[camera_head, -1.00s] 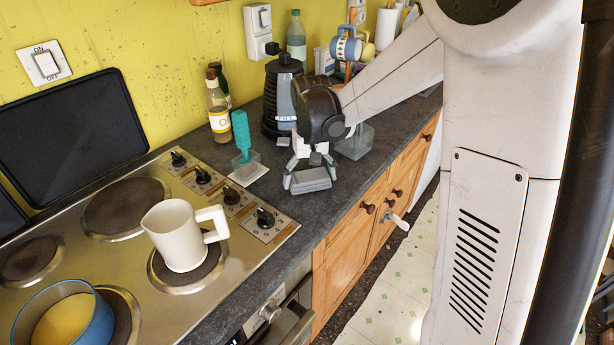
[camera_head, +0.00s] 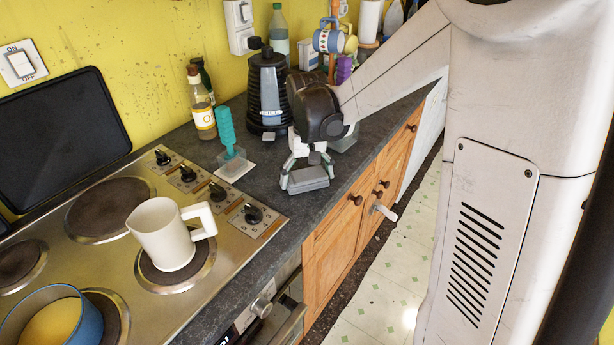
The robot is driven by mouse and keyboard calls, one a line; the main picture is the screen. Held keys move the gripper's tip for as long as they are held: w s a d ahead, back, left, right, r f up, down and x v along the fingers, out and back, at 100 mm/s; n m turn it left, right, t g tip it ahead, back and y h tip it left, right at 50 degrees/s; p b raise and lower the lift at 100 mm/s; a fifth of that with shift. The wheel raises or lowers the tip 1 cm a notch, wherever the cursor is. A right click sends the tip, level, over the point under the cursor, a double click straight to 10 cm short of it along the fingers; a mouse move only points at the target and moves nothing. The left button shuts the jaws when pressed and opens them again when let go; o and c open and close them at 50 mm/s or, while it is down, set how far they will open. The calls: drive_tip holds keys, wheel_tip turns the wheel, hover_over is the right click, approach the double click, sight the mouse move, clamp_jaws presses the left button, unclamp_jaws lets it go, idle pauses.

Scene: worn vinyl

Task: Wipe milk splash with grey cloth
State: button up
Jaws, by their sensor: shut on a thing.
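My gripper (camera_head: 307,160) points down over the dark worktop, to the right of the stove. It is shut on the grey cloth (camera_head: 306,180), which looks like a flat grey block under the fingers. The cloth is at or just above the worktop; I cannot tell if it touches. A small white patch (camera_head: 236,167) lies on the worktop to the left of the gripper, by the teal brush; I cannot tell if it is the milk splash. No other splash is clearly seen, and the area under the cloth is hidden.
The teal brush (camera_head: 228,133) stands in a clear holder left of the gripper. A black-and-grey appliance (camera_head: 267,95) and bottles (camera_head: 202,108) stand behind. A clear container (camera_head: 345,140) is partly hidden behind my gripper. A white jug (camera_head: 168,238) and blue pot (camera_head: 75,315) are on the stove.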

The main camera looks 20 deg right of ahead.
drive_tip(key=shift+w+a+b, duration=0.2)
drive_tip(key=shift+w+a, duration=0.45)
drive_tip(key=shift+w, duration=0.3)
drive_tip(key=shift+w+a+b, duration=0.15)
drive_tip(key=shift+w+a, duration=0.45)
drive_tip(key=shift+w, duration=0.3)
drive_tip(key=shift+w+a, duration=0.1)
drive_tip(key=shift+w, duration=0.05)
drive_tip(key=shift+w+a, duration=0.6)
drive_tip(key=shift+w, duration=0.3)
drive_tip(key=shift+w+a, duration=0.6)
drive_tip(key=shift+w, duration=0.25)
drive_tip(key=shift+r, duration=0.1)
wheel_tip(320, 180, up, 7)
drive_tip(key=p, duration=0.3)
